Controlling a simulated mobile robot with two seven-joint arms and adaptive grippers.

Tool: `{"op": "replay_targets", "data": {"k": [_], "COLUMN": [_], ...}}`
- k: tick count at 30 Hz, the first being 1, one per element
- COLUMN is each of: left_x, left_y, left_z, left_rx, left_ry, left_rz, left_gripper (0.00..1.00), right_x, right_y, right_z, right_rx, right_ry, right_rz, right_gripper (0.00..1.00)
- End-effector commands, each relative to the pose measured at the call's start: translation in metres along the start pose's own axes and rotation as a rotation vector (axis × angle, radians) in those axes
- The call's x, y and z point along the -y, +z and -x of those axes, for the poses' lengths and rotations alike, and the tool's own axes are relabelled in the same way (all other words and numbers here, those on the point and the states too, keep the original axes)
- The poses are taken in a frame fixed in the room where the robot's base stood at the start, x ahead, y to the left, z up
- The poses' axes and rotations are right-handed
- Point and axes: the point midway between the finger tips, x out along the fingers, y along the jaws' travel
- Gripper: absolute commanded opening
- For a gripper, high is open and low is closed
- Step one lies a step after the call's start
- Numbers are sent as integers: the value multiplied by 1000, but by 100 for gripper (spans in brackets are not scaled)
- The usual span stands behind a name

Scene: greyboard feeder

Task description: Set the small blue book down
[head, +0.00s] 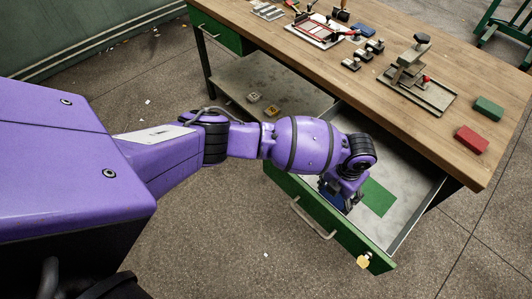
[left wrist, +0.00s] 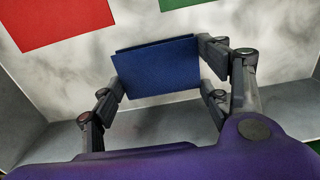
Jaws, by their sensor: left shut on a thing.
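My left gripper (head: 343,193) reaches down into an open drawer (head: 408,205) under the workbench. It is shut on the small blue book (left wrist: 158,68), gripping it between its two fingers at the left and right edges. In the head view only a bit of the blue book (head: 331,194) shows beside the gripper. The book is inside the drawer; I cannot tell whether it touches the floor. A green patch (head: 378,198) lies flat on the drawer floor to the right of the gripper. In the left wrist view a red patch (left wrist: 58,18) lies beyond the book. My right gripper is out of view.
The wooden workbench (head: 440,130) carries a red block (head: 472,139), a green block (head: 488,108), a metal fixture (head: 410,75) and several small tools. The drawer's green front (head: 340,235) has a handle and a yellow tag (head: 363,261). A grey shelf (head: 262,85) stands left.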

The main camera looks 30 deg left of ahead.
Motion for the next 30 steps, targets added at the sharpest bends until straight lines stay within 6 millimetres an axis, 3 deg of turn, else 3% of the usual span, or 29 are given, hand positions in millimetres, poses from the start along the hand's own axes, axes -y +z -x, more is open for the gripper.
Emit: {"op": "replay_targets", "data": {"k": [4, 5, 9, 22, 30], "left_x": [0, 0, 0, 0, 0], "left_y": [2, 2, 2, 4, 5], "left_z": [-2, -2, -1, 7, 58], "left_rx": [3, 3, 4, 8, 11], "left_ry": [1, 1, 1, 1, 1], "left_rz": [-1, -1, -1, -1, -2], "left_gripper": [43, 71, 89, 89, 89], "right_x": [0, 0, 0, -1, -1], "right_y": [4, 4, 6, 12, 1], "right_z": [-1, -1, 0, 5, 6], "right_rx": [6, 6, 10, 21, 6], "right_ry": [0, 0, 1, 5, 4], "right_rz": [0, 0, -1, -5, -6], "right_gripper": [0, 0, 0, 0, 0]}}
